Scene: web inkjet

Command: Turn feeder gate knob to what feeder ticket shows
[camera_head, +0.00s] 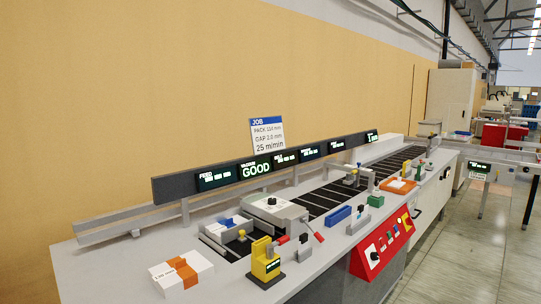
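A white job ticket with a blue header (267,135) stands above the dark display bar. Its lines seem to read pack 110 mm, gap 2.0 mm and 25 m/min; the small digits are not sharp. A grey feeder housing (290,213) sits over the near end of the belt. A small dark knob (271,201) is on its top, beside a white label too small to read. I cannot tell its setting, or whether it is the gate knob. Neither of my grippers is in view.
A red control panel (381,246) with a knob and buttons hangs on the bench front. Clear floor (480,245) lies at the right.

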